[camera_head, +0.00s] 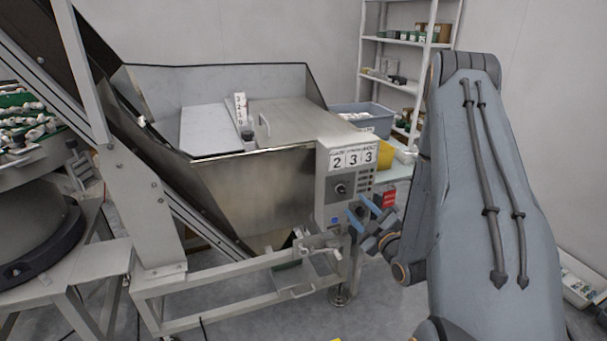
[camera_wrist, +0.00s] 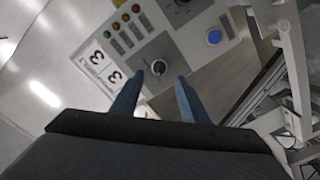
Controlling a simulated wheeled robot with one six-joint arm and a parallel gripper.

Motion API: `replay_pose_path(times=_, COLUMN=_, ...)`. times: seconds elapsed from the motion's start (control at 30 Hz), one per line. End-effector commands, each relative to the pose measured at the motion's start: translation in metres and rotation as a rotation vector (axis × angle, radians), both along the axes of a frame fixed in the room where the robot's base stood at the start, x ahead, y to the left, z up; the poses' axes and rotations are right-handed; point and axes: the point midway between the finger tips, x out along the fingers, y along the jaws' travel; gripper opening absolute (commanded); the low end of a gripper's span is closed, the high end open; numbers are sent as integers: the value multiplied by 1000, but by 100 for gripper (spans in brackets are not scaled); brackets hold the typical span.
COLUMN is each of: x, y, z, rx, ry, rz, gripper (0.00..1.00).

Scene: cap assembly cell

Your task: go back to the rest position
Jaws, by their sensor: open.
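My gripper (camera_head: 363,212) is open, with its two blue fingers apart and nothing seen between them. In the wrist view my gripper (camera_wrist: 160,88) points at the panel, and a dark knob (camera_wrist: 160,67) shows between and beyond the fingertips. I cannot tell whether the fingers touch the knob. A blue button (camera_wrist: 214,37) is to the right of the fingers there.
A metal hopper (camera_head: 250,190) with a partly open lid stands behind the box on a steel frame (camera_head: 215,310). A conveyor and a round feeder (camera_head: 40,235) are at the left. Shelves (camera_head: 400,42) and a grey bin (camera_head: 365,118) are behind. Some floor at the right back is clear.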

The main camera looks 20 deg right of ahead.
Motion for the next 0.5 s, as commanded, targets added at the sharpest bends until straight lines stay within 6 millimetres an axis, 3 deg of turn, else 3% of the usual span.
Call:
replay_pose_path(times=0.23, x=11, y=9, z=3, rx=13, ry=73, rz=7, gripper=41)
replay_pose_path(times=0.4, x=26, y=31, z=6, rx=69, ry=295, rz=-13, gripper=41)
replay_pose_path(times=0.5, x=23, y=47, z=9, rx=116, ry=441, rz=-50, gripper=41)
